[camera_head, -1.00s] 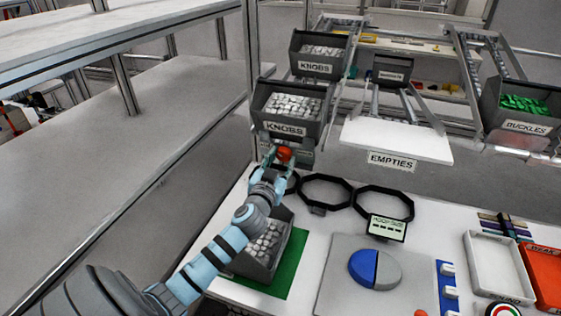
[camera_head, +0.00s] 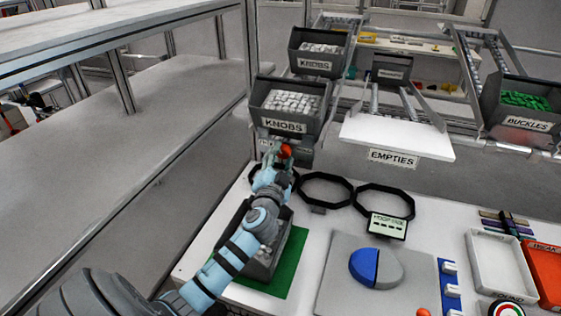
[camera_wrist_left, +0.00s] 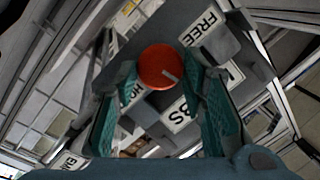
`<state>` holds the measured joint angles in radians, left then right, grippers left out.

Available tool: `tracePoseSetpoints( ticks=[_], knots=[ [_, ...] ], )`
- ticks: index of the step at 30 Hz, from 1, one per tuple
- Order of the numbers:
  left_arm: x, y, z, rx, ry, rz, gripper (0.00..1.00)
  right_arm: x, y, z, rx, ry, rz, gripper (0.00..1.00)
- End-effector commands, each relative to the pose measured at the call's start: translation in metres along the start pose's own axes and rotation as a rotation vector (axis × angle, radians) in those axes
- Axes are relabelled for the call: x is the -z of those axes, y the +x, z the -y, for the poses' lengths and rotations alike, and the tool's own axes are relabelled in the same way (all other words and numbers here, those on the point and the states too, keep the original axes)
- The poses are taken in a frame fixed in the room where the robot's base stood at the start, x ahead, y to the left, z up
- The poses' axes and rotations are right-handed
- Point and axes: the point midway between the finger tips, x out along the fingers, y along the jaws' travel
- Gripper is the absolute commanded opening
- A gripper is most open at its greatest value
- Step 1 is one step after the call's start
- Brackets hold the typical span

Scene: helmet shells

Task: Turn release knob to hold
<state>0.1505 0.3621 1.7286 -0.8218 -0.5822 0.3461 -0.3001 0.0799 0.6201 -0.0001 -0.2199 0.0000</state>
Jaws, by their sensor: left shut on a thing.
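The red release knob (camera_head: 286,151) is on the front of the rack, below the lower grey bin labelled KNOBS. In the left wrist view the knob (camera_wrist_left: 160,67) shows as a red disc with a pale line on its face. Label plates reading FREE (camera_wrist_left: 201,29) and, partly covered, HO... stand on either side of it. My left gripper (camera_head: 277,155) is at the knob. Its two teal fingers (camera_wrist_left: 163,90) lie on both sides of the red disc, shut on it. My right gripper is in neither view.
The lower KNOBS bin (camera_head: 283,126) hangs directly above the knob. An open grey bin of pale knobs stands on a green mat (camera_head: 294,262) beneath my left arm. Black octagonal rings (camera_head: 326,205) lie right of the gripper. A white EMPTIES shelf (camera_head: 395,137) is farther right.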

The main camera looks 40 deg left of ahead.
Motion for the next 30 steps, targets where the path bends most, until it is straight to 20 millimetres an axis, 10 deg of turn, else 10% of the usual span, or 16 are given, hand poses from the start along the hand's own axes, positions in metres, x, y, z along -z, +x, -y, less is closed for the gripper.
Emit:
tracePoseSetpoints(
  ticks=[30],
  knots=[
    [-0.004,0.001,-0.007,0.181,0.869,0.0,0.1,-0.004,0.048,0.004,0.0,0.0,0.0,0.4]
  ],
)
